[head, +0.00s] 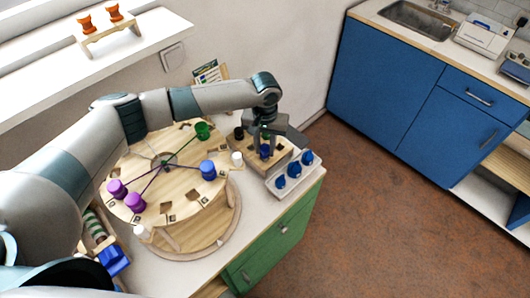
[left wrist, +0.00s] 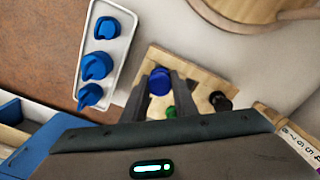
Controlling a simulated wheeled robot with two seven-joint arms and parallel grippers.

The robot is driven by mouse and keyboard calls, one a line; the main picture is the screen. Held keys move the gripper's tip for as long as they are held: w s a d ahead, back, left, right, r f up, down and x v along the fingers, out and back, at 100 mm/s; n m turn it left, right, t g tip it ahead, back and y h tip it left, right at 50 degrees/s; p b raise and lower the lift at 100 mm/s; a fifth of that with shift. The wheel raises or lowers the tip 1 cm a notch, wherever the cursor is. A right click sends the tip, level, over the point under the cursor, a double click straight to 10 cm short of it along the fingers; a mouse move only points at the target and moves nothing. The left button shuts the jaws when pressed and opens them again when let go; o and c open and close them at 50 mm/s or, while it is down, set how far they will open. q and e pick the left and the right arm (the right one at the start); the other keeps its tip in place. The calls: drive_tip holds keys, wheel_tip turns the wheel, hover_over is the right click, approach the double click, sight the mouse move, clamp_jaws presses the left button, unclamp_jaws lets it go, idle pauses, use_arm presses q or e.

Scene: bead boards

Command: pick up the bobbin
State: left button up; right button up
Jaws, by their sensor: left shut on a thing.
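My left gripper (head: 266,146) reaches down over a small wooden stand (head: 283,143) on the counter. It is shut on a blue bobbin (head: 265,152), which also shows between the fingers in the left wrist view (left wrist: 160,80). The fingers hide part of this bobbin, and I cannot tell whether it touches the stand. A black bobbin (left wrist: 220,101) and a partly hidden green one (left wrist: 171,112) are beside it at the stand. Other bobbins, purple (head: 135,202), green (head: 203,131) and blue (head: 208,169), stand on the round wooden board (head: 180,185). My right gripper is out of view.
A pale tray (head: 270,184) with three blue pieces (head: 293,169) lies right beside the stand. A white peg (head: 237,158) stands between board and stand. Two orange bobbins (head: 114,12) sit on a rack on the window ledge. The floor to the right is clear.

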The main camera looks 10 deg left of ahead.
use_arm(q)
drive_tip(key=shift+r+b, duration=0.35)
drive_tip(key=shift+r, duration=0.3)
drive_tip(key=s+d+r+b, duration=0.1)
drive_tip(key=d+r, duration=0.1)
drive_tip(key=d, duration=0.1)
drive_tip(key=s+d+r+b, duration=0.1)
drive_tip(key=d+r, duration=0.1)
drive_tip(key=d, duration=0.2)
drive_tip(key=s+d+r+b, duration=0.1)
drive_tip(key=d+r+b, duration=0.1)
drive_tip(key=d, duration=0.1)
drive_tip(key=shift+d+r, duration=0.3)
drive_tip(key=shift+r, duration=0.1)
drive_tip(key=shift+d+r, duration=0.3)
drive_tip(key=shift+s+a, duration=0.1)
